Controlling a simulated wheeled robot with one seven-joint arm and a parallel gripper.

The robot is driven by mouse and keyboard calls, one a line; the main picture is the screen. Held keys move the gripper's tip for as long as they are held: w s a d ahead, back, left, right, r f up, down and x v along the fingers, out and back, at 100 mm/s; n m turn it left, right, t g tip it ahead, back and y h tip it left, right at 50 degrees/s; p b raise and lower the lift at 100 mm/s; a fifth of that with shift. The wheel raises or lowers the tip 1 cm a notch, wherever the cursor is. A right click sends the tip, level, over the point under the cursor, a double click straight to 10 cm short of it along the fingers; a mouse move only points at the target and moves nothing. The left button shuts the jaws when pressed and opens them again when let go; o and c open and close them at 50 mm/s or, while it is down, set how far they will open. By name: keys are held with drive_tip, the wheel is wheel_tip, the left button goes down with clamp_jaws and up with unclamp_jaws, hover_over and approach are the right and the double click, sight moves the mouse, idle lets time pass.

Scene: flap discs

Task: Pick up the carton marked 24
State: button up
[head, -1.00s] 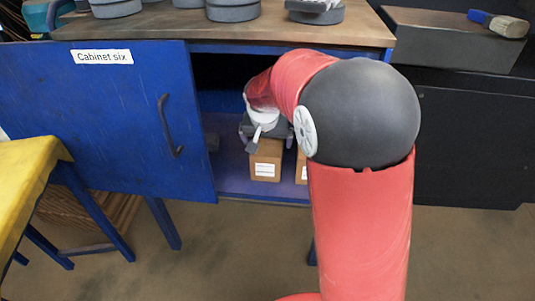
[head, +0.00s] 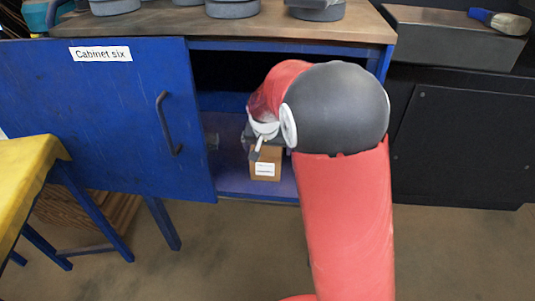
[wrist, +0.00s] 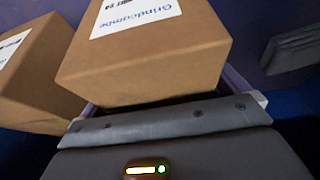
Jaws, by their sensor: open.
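In the wrist view a brown carton (wrist: 145,60) with a white label fills the middle, tilted in the picture. Its label shows "Grindcombe" and a partly cut line that seems to end in 24. My gripper (wrist: 170,105) is open, with its palm along the bottom and narrow finger parts showing at either side of the carton. Contact cannot be told. In the head view my gripper (head: 256,143) is inside the cabinet, above and at a carton (head: 266,159) on the cabinet floor; its label is too small to read there.
A second labelled carton (wrist: 30,75) stands close at left in the wrist view. Grey stacked pieces (wrist: 295,45) lie at right. The blue cabinet door (head: 100,120), marked Cabinet six, stands open at left. Grey discs (head: 232,8) rest on the cabinet top (head: 290,28).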

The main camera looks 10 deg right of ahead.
idle(0.3)
drive_tip(key=c, duration=1.6)
drive_tip(key=shift+c, duration=0.5)
drive_tip(key=shift+r, duration=0.15)
